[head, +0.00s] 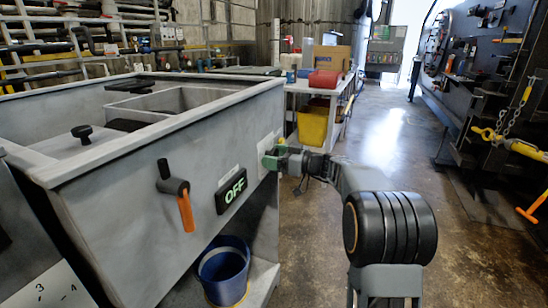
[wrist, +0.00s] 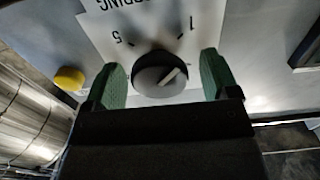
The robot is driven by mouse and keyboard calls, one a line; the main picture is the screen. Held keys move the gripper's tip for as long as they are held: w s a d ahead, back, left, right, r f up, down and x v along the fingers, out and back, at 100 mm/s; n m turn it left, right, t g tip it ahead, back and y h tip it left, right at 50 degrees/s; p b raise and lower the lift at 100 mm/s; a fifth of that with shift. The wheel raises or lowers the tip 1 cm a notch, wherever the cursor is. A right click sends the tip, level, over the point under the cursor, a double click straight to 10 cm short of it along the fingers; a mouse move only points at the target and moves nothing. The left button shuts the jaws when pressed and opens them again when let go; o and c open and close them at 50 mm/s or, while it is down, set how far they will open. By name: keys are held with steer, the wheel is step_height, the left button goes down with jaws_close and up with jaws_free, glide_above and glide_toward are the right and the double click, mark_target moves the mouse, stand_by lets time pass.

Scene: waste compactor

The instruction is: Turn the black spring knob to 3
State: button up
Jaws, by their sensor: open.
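The black spring knob (wrist: 158,76) is round, with a white pointer line on its face, and sits on a white label plate (wrist: 120,22) in the wrist view. The pointer slants to the upper right, roughly toward the printed 1. A 5 shows at the upper left, and the word above is cut off by the edge. No 3 is visible there. My gripper (wrist: 162,62) is open, with one green finger on each side of the knob and small gaps. In the head view my gripper (head: 272,159) is at the front panel's right end and hides the knob.
The grey machine's panel bears an OFF display (head: 231,190) and an orange-handled lever (head: 179,196). A blue bucket (head: 224,270) stands below. The wrist view shows a yellow button (wrist: 69,79) left of the plate.

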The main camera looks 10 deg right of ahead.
steer(key=shift+w+a, duration=0.1)
steer(key=shift+a, duration=0.05)
steer(key=c, duration=0.9)
steer(key=shift+c, duration=0.2)
steer(key=shift+m, duration=0.3)
